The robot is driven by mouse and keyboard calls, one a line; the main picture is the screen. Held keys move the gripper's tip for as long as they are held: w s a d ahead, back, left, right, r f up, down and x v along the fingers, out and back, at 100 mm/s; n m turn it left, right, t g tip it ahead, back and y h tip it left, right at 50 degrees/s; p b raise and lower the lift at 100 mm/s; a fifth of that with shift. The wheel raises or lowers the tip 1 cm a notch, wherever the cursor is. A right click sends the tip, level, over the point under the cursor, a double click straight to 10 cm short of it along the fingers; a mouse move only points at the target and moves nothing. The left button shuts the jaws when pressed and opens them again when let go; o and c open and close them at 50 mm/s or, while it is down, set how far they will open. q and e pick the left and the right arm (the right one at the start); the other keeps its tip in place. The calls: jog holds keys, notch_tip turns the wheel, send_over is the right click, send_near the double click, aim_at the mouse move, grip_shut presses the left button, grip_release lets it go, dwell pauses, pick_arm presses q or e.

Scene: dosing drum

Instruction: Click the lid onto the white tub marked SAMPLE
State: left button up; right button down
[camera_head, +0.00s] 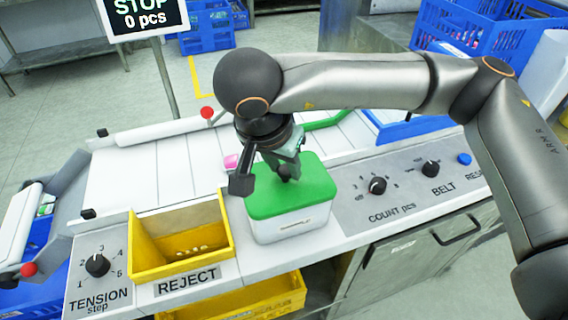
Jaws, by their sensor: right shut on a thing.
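The white tub (300,226) stands on the counter between the yellow bin and the dial panel. A label on its front is too small to read. The green lid (316,192) covers the tub's top; I cannot tell whether its rim is fully seated all round. My right gripper (286,173) comes down from above and is shut on the lid near its middle, partly hiding the back of the lid. My left gripper is not in view.
A yellow bin (148,250) marked REJECT stands left of the tub with small pieces inside. A dial panel (405,188) lies to the right. Behind is a pale belt (140,178) with a pink item (231,162) beside the gripper. A STOP display (142,14) stands behind.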

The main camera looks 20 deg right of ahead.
jog(key=shift+f+b, duration=0.5)
jog(key=shift+b, duration=0.75)
dwell(1.5)
dwell(0.3)
grip_release()
dwell(0.6)
jog(key=shift+r, duration=0.1)
jog(key=shift+r+p, duration=2)
jog(key=shift+r, duration=1.4)
grip_shut()
